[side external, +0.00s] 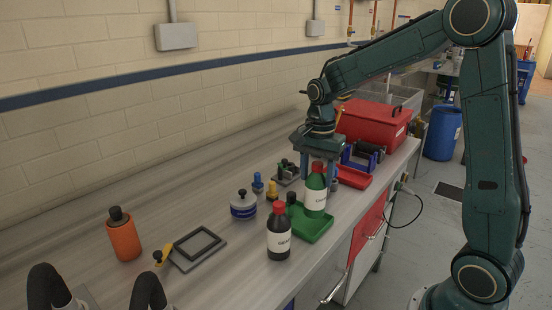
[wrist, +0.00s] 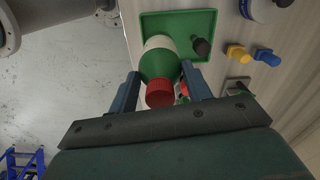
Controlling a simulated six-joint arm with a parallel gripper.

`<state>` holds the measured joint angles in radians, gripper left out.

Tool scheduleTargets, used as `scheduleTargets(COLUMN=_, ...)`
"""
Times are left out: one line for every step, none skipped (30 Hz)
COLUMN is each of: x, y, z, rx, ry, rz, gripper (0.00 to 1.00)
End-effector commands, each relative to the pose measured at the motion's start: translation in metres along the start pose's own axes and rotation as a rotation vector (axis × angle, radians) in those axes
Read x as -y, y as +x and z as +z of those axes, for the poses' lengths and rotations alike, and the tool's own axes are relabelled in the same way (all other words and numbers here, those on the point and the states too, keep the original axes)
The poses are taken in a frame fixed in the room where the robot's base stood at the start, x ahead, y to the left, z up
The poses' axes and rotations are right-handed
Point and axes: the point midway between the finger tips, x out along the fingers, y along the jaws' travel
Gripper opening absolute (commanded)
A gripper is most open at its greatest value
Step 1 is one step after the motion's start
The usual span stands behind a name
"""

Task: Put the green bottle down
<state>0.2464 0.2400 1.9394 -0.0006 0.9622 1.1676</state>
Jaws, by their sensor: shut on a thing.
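The green bottle (side external: 315,190) has a red cap and a white label and stands upright at the green tray (side external: 314,228). My gripper (side external: 319,167) comes down from above with its fingers on both sides of the bottle's upper part, shut on it. In the wrist view the fingers (wrist: 163,86) flank the green bottle (wrist: 160,66), whose base lies over the green tray (wrist: 148,24). I cannot tell whether the base touches the tray floor. A small dark-topped item (wrist: 202,47) is in the tray beside the bottle.
A dark bottle with a red cap (side external: 279,232) stands just left of the tray. A white and blue jar (side external: 243,205), blue and yellow pieces (side external: 272,190) and a red tray (side external: 353,177) are near. A red toolbox (side external: 372,125) stands behind. The bench's left part holds an orange bottle (side external: 123,236).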

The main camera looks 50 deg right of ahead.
Motion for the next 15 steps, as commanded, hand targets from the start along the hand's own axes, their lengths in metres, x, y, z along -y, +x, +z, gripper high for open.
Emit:
scheduleTargets(x=0.000, y=0.000, z=0.000, rx=0.000, ry=0.000, rz=-0.001, gripper=0.03)
scheduleTargets(x=0.000, y=0.000, z=0.000, rx=0.000, ry=0.000, rz=-0.001, gripper=0.03)
scheduleTargets(x=0.000, y=0.002, z=0.000, rx=0.000, ry=0.000, rz=0.000, gripper=0.03)
scheduleTargets(x=0.000, y=0.003, z=0.000, rx=0.000, ry=0.000, rz=0.001, gripper=0.03)
scheduleTargets(x=0.000, y=0.005, z=0.000, rx=0.001, ry=0.000, rz=0.001, gripper=0.03)
scheduleTargets(x=0.000, y=0.009, z=0.000, rx=0.001, ry=0.000, rz=0.001, gripper=0.03)
scheduleTargets(x=0.000, y=0.012, z=0.000, rx=0.001, ry=0.000, rz=0.002, gripper=0.03)
scheduleTargets(x=-0.001, y=0.016, z=0.000, rx=0.001, ry=0.000, rz=0.003, gripper=0.03)
scheduleTargets(x=0.000, y=0.021, z=0.000, rx=0.001, ry=0.000, rz=0.002, gripper=0.03)
scheduleTargets(x=0.000, y=0.024, z=0.000, rx=0.001, ry=0.000, rz=0.003, gripper=0.03)
scheduleTargets(x=0.000, y=0.028, z=0.000, rx=0.001, ry=0.000, rz=0.003, gripper=0.03)
scheduleTargets(x=0.000, y=0.032, z=0.000, rx=0.001, ry=0.000, rz=0.002, gripper=0.03)
scheduleTargets(x=0.000, y=0.035, z=0.000, rx=0.001, ry=0.000, rz=0.002, gripper=0.03)
scheduleTargets(x=0.000, y=0.037, z=0.000, rx=0.001, ry=0.000, rz=0.002, gripper=0.03)
scheduleTargets(x=0.000, y=0.040, z=0.000, rx=0.000, ry=0.000, rz=0.001, gripper=0.03)
